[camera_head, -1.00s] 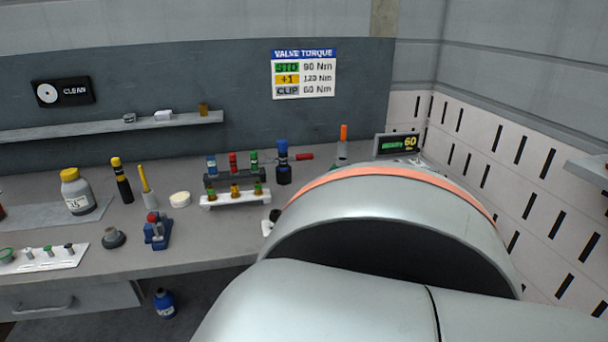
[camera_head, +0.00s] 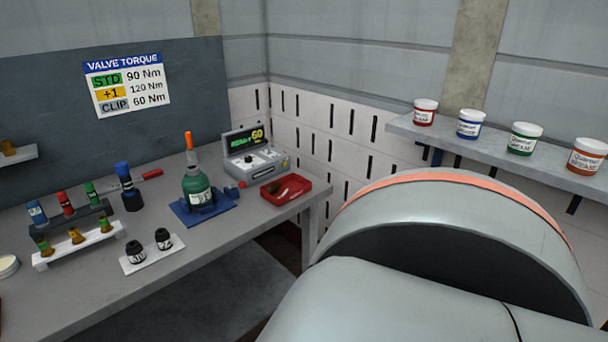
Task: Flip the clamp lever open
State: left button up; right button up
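Neither of my grippers is in view; a big grey arm link of mine fills the lower right.
A tester with a green display (camera_head: 244,140) and a red tray (camera_head: 286,191) stand at the bench's right end. A white plate (camera_head: 152,255) holds two black pieces. A rack of coloured valves (camera_head: 69,219) is left. Several grease tubs line the wall shelf (camera_head: 480,145).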

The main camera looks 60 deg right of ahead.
aim_at(242, 184)
jog(key=j+z, duration=0.15)
jog(key=z, duration=1.4)
